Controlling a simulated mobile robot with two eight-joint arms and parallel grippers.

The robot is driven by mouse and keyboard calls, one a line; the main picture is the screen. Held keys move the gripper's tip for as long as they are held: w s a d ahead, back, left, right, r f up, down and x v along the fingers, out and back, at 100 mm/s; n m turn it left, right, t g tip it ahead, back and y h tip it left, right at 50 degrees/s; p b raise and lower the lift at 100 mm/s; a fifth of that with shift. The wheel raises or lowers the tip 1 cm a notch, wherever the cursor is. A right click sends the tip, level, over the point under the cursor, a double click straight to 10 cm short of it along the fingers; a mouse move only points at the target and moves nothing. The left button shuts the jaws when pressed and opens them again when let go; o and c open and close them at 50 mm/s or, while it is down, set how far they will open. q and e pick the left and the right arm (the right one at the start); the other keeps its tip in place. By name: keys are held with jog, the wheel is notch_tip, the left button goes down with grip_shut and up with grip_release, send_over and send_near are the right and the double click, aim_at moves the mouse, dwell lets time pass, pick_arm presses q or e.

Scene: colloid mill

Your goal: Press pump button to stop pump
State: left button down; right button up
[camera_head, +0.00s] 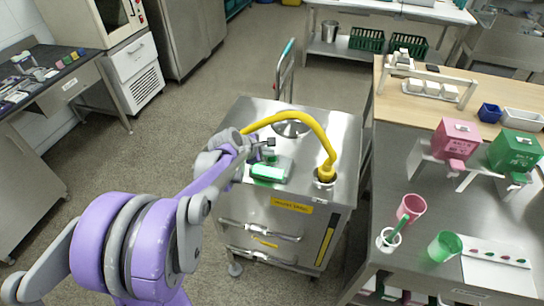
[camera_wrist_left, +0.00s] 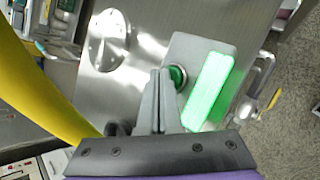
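The pump unit is a steel cart (camera_head: 335,135) with a yellow hose (camera_head: 318,128) arching over its top. A control plate on top carries a bright green display (camera_head: 267,172), which also shows in the left wrist view (camera_wrist_left: 208,88). A round green button (camera_wrist_left: 178,76) sits on the plate beside the display, partly hidden by my fingers. My left gripper (camera_head: 268,146) is over the cart top near the plate. In the left wrist view its two fingers (camera_wrist_left: 160,74) are together and empty, with tips beside the button. I cannot tell whether they touch it. My right gripper is out of view.
The yellow hose (camera_wrist_left: 40,85) runs close on the left of the wrist view. A round steel lid (camera_head: 291,128) lies behind the plate. A steel table with pink (camera_head: 411,207) and green (camera_head: 444,246) cups stands to the right. Open floor lies left of the cart.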

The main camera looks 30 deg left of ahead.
aim_at(269, 159)
pick_arm(q)
jog(key=shift+r, duration=0.15)
jog(key=shift+r+p, duration=1.5)
jog(key=shift+r, duration=1.45)
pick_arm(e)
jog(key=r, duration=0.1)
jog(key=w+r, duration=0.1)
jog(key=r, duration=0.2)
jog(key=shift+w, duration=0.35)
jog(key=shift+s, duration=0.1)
